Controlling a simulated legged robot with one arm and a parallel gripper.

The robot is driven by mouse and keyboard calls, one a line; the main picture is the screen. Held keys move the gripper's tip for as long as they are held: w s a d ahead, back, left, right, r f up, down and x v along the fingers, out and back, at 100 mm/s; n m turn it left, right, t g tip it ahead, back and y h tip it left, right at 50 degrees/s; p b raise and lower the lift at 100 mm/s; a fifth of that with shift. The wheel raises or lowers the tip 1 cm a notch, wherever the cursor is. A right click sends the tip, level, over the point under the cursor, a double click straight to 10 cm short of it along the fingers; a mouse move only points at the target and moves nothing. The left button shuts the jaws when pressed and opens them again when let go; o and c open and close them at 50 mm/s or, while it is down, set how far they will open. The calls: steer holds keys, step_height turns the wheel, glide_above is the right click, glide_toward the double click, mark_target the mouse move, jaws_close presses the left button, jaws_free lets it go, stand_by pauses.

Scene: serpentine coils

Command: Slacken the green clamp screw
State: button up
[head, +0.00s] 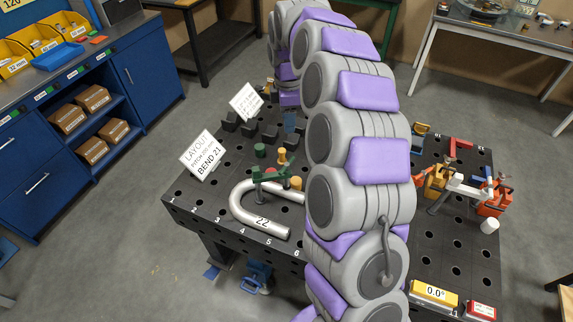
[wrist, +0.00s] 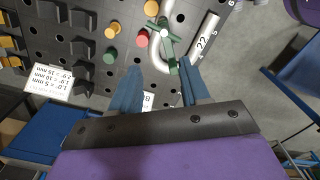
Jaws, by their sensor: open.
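The green clamp (head: 268,177) stands on the dark perforated table, over the bent grey pipe marked 22 (head: 240,212). In the wrist view the green clamp (wrist: 165,42) lies just beyond my fingertips, with a bar across its upper part. Its screw cannot be told clearly from the rest of the clamp. My gripper (wrist: 160,67) is open, its two blue fingers apart with nothing held between them. The clamp's lower end appears close to the right fingertip; contact cannot be told.
Green (wrist: 110,55), red (wrist: 142,40) and yellow (wrist: 151,8) pegs stand near the clamp. Dark blocks (wrist: 82,48) and layout signs (head: 203,155) are also on the table (head: 185,200). Other clamps (head: 495,197) and a yellow level box (head: 433,293) occupy its right side.

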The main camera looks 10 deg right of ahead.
mark_target(287, 164)
steer(key=f+m+b, duration=0.4)
steer(key=f+m, duration=0.1)
steer(key=m, duration=0.2)
steer(key=f+m+b, duration=0.4)
steer(key=f+m, duration=0.2)
steer(key=m, duration=0.2)
steer(key=f+m+b, duration=0.4)
steer(key=f+m, duration=0.2)
steer(key=m, duration=0.1)
steer(key=shift+s+a+f+m+b, duration=0.2)
steer(key=shift+s+a+m+b, duration=0.1)
jaws_close()
stand_by(0.4)
